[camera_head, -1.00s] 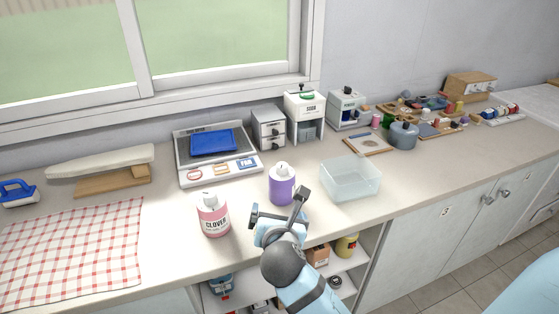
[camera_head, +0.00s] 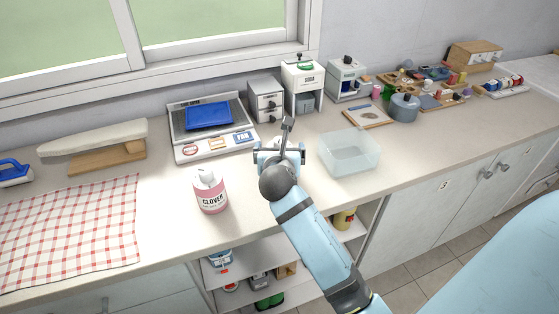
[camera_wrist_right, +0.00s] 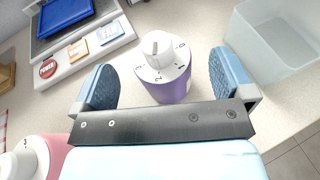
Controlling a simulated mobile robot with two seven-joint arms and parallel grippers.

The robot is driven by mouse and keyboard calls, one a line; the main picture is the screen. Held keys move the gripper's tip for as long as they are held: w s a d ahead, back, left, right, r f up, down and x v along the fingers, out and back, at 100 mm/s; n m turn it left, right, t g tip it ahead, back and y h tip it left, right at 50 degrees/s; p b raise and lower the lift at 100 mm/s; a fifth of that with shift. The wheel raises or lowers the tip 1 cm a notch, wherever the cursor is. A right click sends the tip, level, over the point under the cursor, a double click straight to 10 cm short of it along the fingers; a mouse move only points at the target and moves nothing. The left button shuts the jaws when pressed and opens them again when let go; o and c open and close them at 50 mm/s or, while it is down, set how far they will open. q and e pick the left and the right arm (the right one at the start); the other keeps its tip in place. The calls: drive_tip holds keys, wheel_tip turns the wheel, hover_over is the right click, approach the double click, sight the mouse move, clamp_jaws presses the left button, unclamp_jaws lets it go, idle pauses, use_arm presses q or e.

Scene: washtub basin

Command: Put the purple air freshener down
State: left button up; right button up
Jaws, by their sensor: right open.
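The purple air freshener (camera_wrist_right: 171,88) stands upright on the counter, with a white dial on top. In the right wrist view it lies between the two open fingers of my right gripper (camera_wrist_right: 168,85), with a gap on each side. In the head view my right gripper (camera_head: 280,150) and its arm cover nearly all of the air freshener; only a bit of its white top may show. My left gripper is not in view.
A pink bottle (camera_head: 210,191) stands just left of my right gripper. A clear plastic basin (camera_head: 348,152) is close on the right. A white tray with a blue pad (camera_head: 208,115) lies behind. A checked cloth (camera_head: 70,235) covers the left counter.

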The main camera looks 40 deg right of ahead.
sight(279, 143)
drive_tip(key=x, duration=0.4)
drive_tip(key=shift+w+f, duration=0.1)
drive_tip(key=shift+w, duration=0.2)
drive_tip(key=shift+c, duration=0.5)
drive_tip(key=c, duration=1.3)
